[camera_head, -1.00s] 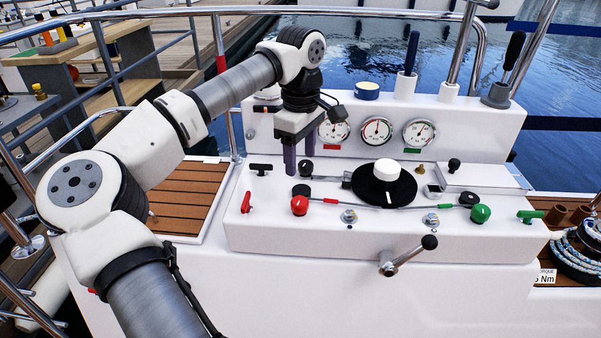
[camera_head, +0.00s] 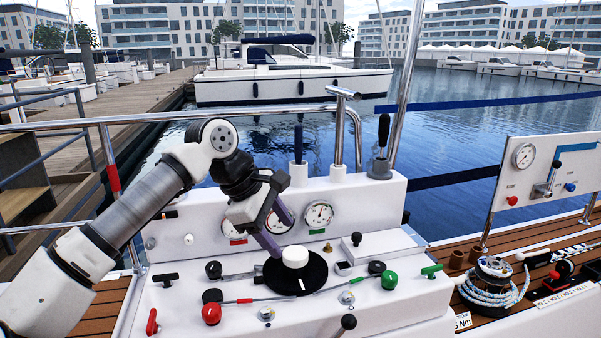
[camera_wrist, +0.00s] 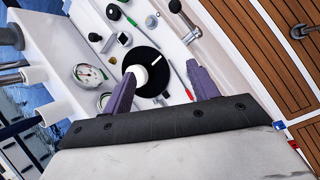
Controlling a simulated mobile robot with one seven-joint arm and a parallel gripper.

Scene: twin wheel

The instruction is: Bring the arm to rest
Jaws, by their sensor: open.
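My gripper (camera_head: 273,229) is at the end of my white and grey arm, above the white console (camera_head: 190,290). Its purple fingers are spread apart with nothing between them, as the wrist view shows (camera_wrist: 163,95). A black round dial with a white knob (camera_head: 295,257) sits on the console just beyond the fingertips. The dial also shows between and past the fingers in the wrist view (camera_wrist: 155,62). The fingers look apart from the knob, but the exact gap is hard to tell. My arm is stretched out over the console from the left.
Gauges (camera_head: 319,214) stand on the upright panel behind my gripper. A red knob (camera_head: 211,313), a green knob (camera_head: 389,280) and small levers surround the dial. A rope winch (camera_head: 493,280) stands at the right. A steel rail (camera_head: 190,117) runs behind the console.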

